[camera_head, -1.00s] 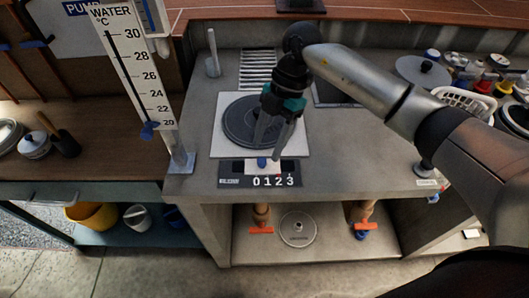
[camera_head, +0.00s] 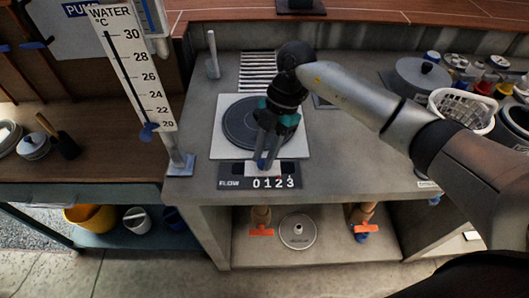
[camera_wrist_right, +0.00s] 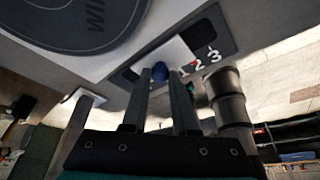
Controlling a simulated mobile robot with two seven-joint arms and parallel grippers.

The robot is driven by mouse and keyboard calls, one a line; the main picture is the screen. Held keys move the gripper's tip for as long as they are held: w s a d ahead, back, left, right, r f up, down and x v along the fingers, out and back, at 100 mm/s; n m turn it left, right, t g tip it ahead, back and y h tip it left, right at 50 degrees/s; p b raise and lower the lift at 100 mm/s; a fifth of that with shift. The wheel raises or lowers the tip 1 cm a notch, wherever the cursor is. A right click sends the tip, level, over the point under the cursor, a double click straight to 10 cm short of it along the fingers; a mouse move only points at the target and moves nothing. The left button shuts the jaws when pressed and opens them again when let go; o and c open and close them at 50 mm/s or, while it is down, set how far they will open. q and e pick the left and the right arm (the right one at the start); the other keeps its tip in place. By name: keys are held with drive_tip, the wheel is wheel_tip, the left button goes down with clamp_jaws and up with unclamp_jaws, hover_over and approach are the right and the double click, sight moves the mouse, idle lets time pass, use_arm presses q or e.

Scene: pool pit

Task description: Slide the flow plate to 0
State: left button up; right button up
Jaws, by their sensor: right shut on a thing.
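The flow plate (camera_head: 284,167) is a white slider in a dark slot above the numbers 0 1 2 3 on a black FLOW label (camera_head: 230,183). It also shows in the right wrist view (camera_wrist_right: 178,52), where its blue knob (camera_wrist_right: 160,68) sits between my fingertips. A small red mark shows near the numbers, partly hidden by my fingers in the wrist view. My right gripper (camera_head: 264,165) reaches down from above and is shut on the blue knob. Its fingers hide part of the plate. My left gripper is not in view.
A round dark lid (camera_head: 243,122) on a white square lies just behind the slot. A water thermometer board (camera_head: 135,68) stands to the left. A white basket (camera_head: 462,108) and pots are at the right.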

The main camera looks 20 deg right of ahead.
clamp_jaws()
idle(0.7)
drive_tip(key=shift+a, duration=0.1)
drive_tip(key=a, duration=0.1)
drive_tip(key=w+a+p, duration=0.1)
drive_tip(key=a, duration=0.2)
drive_tip(key=shift+w+a+r+p, duration=0.1)
drive_tip(key=shift+w+a+p, duration=0.15)
drive_tip(key=shift+p, duration=0.1)
drive_tip(key=shift+a, duration=0.25)
drive_tip(key=o, duration=0.8)
unclamp_jaws()
drive_tip(key=shift+a, duration=0.1)
